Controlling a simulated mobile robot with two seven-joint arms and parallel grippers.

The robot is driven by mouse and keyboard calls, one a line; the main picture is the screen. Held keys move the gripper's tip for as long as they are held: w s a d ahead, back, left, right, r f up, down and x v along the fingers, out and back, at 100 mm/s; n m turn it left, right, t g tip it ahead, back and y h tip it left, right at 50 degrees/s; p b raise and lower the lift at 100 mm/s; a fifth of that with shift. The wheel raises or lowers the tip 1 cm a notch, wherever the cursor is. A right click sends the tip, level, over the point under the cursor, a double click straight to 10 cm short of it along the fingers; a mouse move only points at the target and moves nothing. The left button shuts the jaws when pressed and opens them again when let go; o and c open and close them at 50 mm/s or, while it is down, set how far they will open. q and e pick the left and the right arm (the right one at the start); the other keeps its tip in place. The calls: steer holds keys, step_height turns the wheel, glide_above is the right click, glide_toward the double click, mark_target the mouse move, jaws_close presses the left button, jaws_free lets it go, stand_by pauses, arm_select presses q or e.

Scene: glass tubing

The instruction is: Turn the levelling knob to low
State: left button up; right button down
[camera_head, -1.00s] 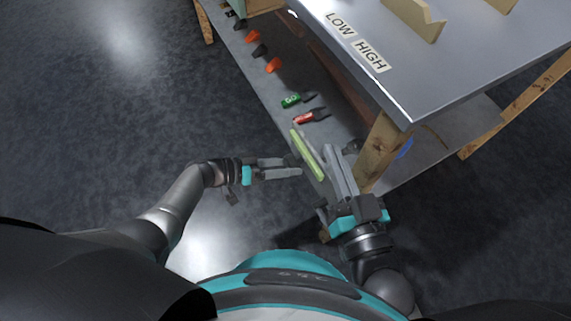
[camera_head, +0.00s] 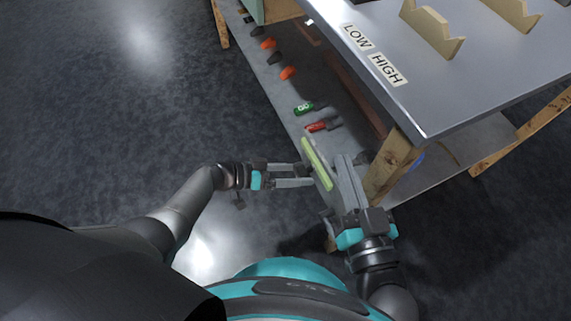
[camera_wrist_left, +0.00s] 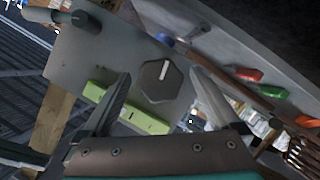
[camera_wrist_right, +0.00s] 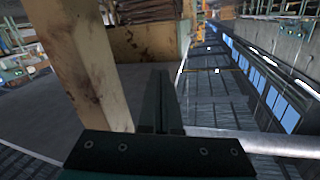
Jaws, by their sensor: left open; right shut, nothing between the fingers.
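The levelling knob (camera_wrist_left: 160,80) is dark, many-sided and has a white pointer line. It sits on a grey panel (camera_wrist_left: 70,75) in the left wrist view. My left gripper (camera_head: 308,174) is open, and in the left wrist view (camera_wrist_left: 158,78) its fingers stand on either side of the knob. I cannot tell whether they touch it. LOW (camera_head: 357,36) and HIGH (camera_head: 387,69) labels lie on the table top in the head view. My right gripper (camera_head: 343,158) is shut and empty, beside the table leg. The knob is not visible in the head view.
A yellow-green bar (camera_head: 318,163) lies close to both grippers. A green piece (camera_head: 304,108) and a red piece (camera_head: 317,127) are along the table's front ledge, with orange and black ones farther back. A wooden table leg (camera_head: 393,165) stands right of my right gripper. Open floor lies left.

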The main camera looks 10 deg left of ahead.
arm_select(q)
steer(key=shift+a, duration=0.1)
steer(key=p+v, duration=0.2)
steer(key=v, duration=1.3)
arm_select(e)
steer(key=d+f+g, duration=0.1)
steer(key=w+d+f+g+h, duration=0.1)
steer(key=g, duration=0.1)
steer(key=shift+w+n, duration=0.1)
steer(key=shift+n, duration=0.3)
arm_select(q)
steer(key=shift+s, duration=0.1)
